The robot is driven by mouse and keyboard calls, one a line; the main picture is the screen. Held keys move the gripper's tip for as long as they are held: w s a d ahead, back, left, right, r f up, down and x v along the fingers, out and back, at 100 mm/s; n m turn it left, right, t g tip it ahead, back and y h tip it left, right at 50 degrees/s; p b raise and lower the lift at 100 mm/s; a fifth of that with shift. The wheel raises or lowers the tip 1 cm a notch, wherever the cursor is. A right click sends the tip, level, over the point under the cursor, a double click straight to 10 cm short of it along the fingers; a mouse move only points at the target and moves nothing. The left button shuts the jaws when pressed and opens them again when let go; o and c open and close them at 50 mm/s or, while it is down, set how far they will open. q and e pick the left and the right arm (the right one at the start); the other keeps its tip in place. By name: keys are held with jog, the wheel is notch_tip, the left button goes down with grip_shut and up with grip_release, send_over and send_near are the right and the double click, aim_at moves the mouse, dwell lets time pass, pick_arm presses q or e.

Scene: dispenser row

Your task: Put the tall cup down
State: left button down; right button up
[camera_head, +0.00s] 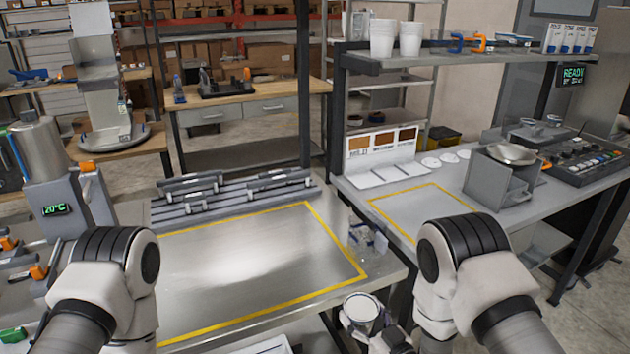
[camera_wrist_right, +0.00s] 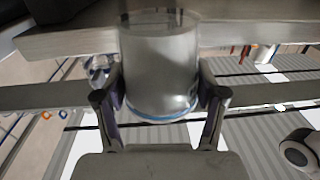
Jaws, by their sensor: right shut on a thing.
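The tall cup (camera_head: 362,308) is pale, and I look down on its round rim in the head view. My right gripper (camera_head: 378,328) is shut on it, low in the picture. In the right wrist view the cup (camera_wrist_right: 160,62) is whitish with a blue line near its end, between the two fingers of the right gripper (camera_wrist_right: 162,108). The cup appears in front of the near right corner of the steel table (camera_head: 388,292), off its top. The left arm shows, but its gripper is out of view.
A yellow outline (camera_head: 362,272) marks a large bare area on the steel table. Clear vessels (camera_head: 362,238) stand by its right edge. Grey racks (camera_head: 235,195) line the back. A second bench (camera_head: 350,186) at right has another yellow outline and a grey box (camera_head: 500,183).

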jog(key=w+d+m+t+h, duration=0.1)
jog(key=w+d+m+h, duration=0.3)
jog(key=d, duration=0.4)
jog(key=w+d+m+t+h, duration=0.1)
jog(key=w+d+m+h, duration=0.15)
jog(key=d+h, duration=0.5)
jog(key=w+d+r+m+g+h, duration=0.1)
jog(key=w+d+r+m+h, duration=0.2)
jog(key=d+r, duration=0.7)
jog(key=d, duration=0.3)
jog(key=shift+w+d+r, duration=0.25)
jog(key=shift+w+r, duration=0.05)
jog(key=shift+w, duration=0.1)
